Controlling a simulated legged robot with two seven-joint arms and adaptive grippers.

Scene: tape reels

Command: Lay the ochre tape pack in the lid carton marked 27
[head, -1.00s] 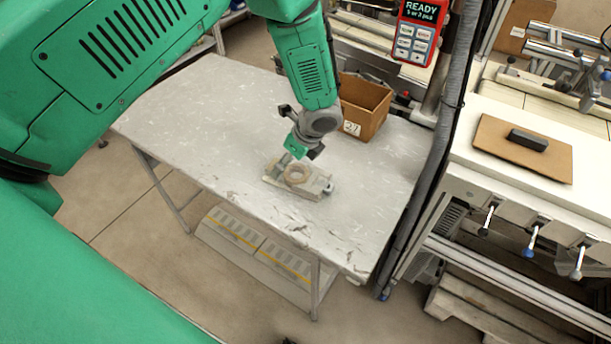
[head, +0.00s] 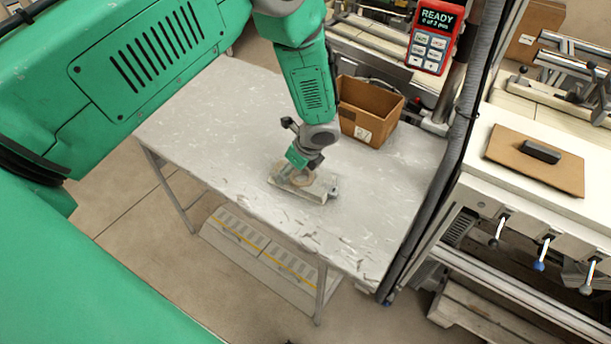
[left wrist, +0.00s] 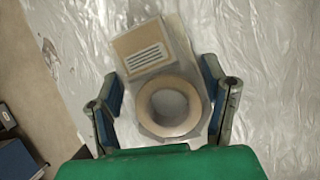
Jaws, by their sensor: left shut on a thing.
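The ochre tape pack (head: 318,192) lies flat on the grey table, a pale pack with a tape ring on it. In the left wrist view the pack (left wrist: 147,52) shows a tan ring and a brown card with a printed label. My left gripper (head: 303,168) is down at the ring, and in the left wrist view its fingers (left wrist: 160,78) are on both sides of the pack, shut on it. The open brown carton marked 27 (head: 368,108) stands behind, to the right. Its visible inside looks empty. My right gripper is not in view.
The worn grey table (head: 225,125) has free room around the pack. A red handheld display (head: 431,38) hangs behind the carton. A grey post (head: 440,165) stands at the table's right edge. A white bench (head: 470,140) with a brown board and dark block is at right.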

